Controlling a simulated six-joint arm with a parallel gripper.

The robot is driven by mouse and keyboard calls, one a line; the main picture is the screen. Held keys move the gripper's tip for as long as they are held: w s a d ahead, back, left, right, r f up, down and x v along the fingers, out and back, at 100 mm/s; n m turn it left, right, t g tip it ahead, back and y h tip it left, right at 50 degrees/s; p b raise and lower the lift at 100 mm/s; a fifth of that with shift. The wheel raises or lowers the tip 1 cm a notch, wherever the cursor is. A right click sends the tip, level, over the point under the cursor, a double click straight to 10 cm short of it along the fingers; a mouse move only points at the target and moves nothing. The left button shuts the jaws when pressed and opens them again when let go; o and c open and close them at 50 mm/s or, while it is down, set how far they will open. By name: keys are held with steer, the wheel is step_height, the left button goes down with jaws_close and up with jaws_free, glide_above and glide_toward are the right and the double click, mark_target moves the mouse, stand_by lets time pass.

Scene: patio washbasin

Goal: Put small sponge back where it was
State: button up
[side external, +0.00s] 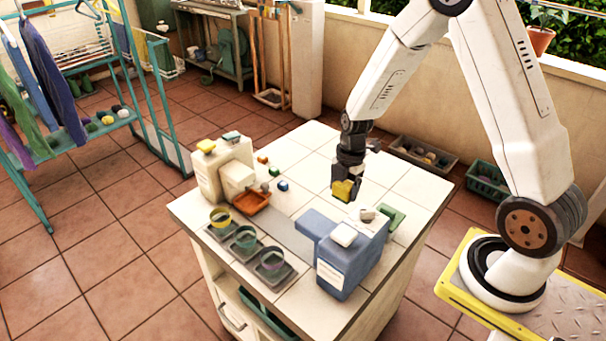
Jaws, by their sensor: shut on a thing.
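My gripper (345,182) is above the tiled counter, behind the blue container, pointing down. It is shut on a small yellow block (343,191) that looks like the small sponge. The block appears held a little above the tiles; the exact gap is hard to tell.
Several small cubes, including a blue one (283,186), lie near an orange tray (252,205). A green block (394,216) is right of the blue container. The counter's back (310,150) is clear.

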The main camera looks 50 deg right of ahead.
steer(key=shift+s+d, duration=0.15)
steer(key=shift+f, duration=2.95)
steer(key=shift+f, duration=0.1)
steer(key=shift+f, duration=1.95)
steer(key=shift+f, duration=0.1)
steer(key=o, duration=1.1)
steer(key=shift+d+r, duration=0.25)
steer(key=shift+r, duration=1.8)
steer(key=shift+d+r, duration=0.2)
steer(key=shift+r, duration=1.8)
steer(key=shift+d+r, duration=0.25)
steer(key=shift+r, duration=1.8)
